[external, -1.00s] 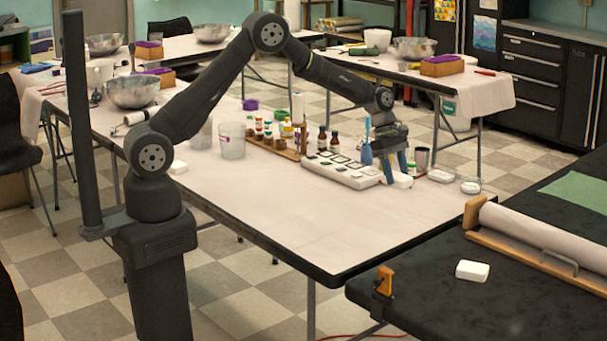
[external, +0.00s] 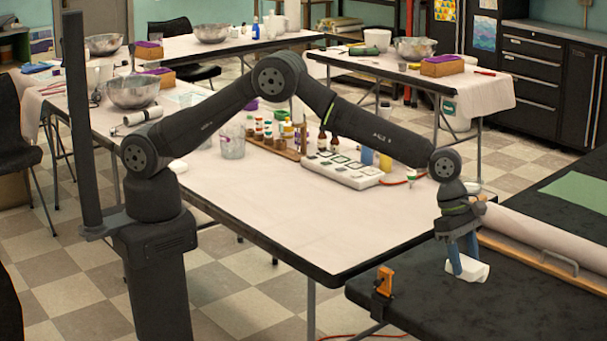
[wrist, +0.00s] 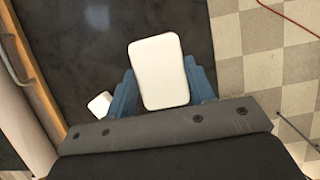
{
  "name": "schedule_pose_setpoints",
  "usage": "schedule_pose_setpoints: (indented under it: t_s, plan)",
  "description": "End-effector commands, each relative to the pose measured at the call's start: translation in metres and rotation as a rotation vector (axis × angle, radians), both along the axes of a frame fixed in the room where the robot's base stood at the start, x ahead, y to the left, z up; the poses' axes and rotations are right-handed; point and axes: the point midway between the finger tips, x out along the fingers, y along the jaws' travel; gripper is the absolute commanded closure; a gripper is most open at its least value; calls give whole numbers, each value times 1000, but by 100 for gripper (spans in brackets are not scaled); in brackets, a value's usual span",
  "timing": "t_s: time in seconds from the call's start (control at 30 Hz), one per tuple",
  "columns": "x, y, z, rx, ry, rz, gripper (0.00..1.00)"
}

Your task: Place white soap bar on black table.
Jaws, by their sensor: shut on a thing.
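A white soap bar (wrist: 160,72) is between the blue fingers of my gripper (wrist: 160,88), which is shut on it. In the wrist view it looks much larger than a second white soap bar (wrist: 100,104), which lies on the black table (wrist: 85,45). In the external view my gripper (external: 462,262) points down over the black table (external: 430,310) near its left edge. The two bars overlap there as one white shape, with the second bar (external: 478,271) at its right. I cannot tell how high the held bar is above the table.
A paper roll on a wooden holder (external: 535,252) lies behind my gripper on the black table. An orange clamp (external: 385,280) sits on the table's edge. The front of the black table is clear. A white table (external: 270,215) with bottles stands to the left.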

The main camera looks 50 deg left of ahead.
Motion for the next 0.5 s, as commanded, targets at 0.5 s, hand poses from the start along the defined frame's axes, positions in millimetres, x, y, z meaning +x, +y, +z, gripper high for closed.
schedule_pose_setpoints:
  t_s: [0.5]
  plan:
    - [-12,-38,-25,1,0,1,75]
